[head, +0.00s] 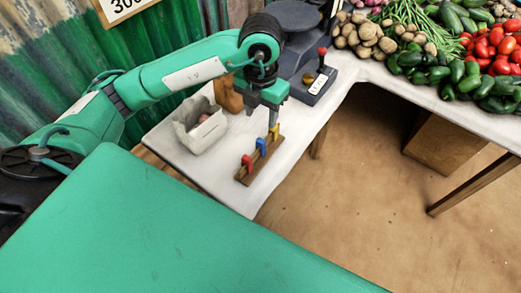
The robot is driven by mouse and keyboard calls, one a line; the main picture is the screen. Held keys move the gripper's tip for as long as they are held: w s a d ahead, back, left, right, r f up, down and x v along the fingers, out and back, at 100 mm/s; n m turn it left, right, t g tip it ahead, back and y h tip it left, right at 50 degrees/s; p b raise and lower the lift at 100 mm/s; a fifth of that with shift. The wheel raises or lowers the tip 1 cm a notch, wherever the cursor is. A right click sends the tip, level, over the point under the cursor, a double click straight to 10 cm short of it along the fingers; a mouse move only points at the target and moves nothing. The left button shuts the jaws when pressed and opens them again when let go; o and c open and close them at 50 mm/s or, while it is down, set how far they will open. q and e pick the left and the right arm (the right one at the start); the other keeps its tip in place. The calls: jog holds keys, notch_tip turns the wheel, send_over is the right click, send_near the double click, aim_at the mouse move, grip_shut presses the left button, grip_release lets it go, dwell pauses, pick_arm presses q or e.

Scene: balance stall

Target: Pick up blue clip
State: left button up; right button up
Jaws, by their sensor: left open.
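The blue clip (261,147) stands on a brown wooden strip (250,177) on the white table, between a red clip (247,163) and a yellow clip (274,132). My left gripper (273,122) points down at the far end of the strip, over the yellow clip and just beyond the blue one. It is open; whether its fingers touch the yellow clip is too small to tell. My right gripper does not show.
A whitish container (201,128) with something reddish inside stands left of the strip. A brown object (228,95) and a dark device with a red-knobbed lever (318,78) stand behind. Vegetables (470,50) cover the right table. The near table end is clear.

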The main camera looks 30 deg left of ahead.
aim_at(260, 148)
pick_arm(q)
jog(key=shift+w+f, duration=0.1)
jog(key=shift+f, duration=0.6)
notch_tip(260, 148, down, 8)
jog(key=shift+r, duration=0.1)
jog(key=shift+f, duration=0.5)
notch_tip(260, 148, down, 5)
jog(key=shift+r, duration=0.2)
jog(key=c, duration=1)
jog(key=shift+c, duration=0.2)
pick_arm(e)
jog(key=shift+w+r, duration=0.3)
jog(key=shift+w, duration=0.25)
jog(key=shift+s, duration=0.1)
